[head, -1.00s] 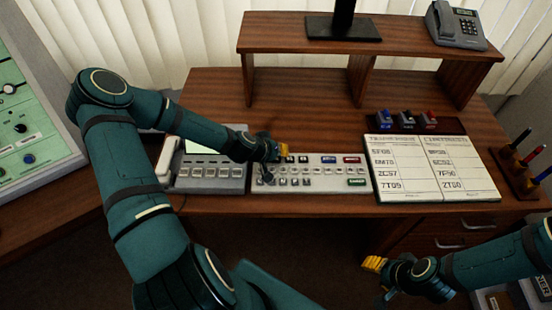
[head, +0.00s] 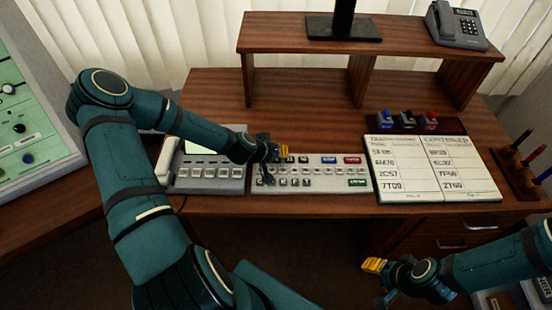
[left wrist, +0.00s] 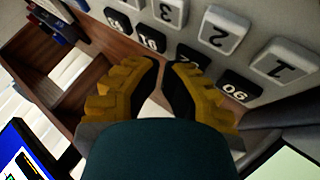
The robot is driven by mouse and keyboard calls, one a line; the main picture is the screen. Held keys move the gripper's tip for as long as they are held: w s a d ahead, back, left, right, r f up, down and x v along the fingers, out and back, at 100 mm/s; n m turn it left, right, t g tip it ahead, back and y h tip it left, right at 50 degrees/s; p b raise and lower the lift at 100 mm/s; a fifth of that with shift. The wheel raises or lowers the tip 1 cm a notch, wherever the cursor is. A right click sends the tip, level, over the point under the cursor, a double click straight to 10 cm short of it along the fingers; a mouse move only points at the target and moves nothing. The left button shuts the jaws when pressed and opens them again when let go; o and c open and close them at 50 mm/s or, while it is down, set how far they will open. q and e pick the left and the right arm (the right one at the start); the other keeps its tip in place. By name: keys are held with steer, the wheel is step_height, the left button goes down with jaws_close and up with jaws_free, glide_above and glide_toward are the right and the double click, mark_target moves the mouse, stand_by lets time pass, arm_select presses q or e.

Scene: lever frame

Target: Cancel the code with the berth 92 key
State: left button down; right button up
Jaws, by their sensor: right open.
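The grey keypad panel (head: 314,172) lies on the desk. It has rows of light keys, darker keys along its back, a red key at the back right and a green key (head: 357,183) at the front right. My left gripper (head: 284,152) hangs over its back left part. In the left wrist view the yellow fingertips (left wrist: 163,68) are close together over black number keys; one key between them is partly hidden and its number is unclear. A black key marked 90 (left wrist: 233,90) lies beside the right finger. My right gripper (head: 374,265) is open and empty, off the desk's front.
A desk phone unit (head: 210,173) stands left of the panel. A two-column code chart (head: 432,168) lies to its right, with small blue, black and red items (head: 408,120) behind. A shelf (head: 300,32) spans the back. Pens (head: 522,160) stand at the right.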

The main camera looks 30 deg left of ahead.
arm_select(q)
steer(key=shift+r+p, duration=0.35)
steer(key=shift+r, duration=0.35)
steer(key=shift+r+p, duration=1.75)
steer(key=shift+r, duration=0.8)
steer(key=shift+f, duration=0.1)
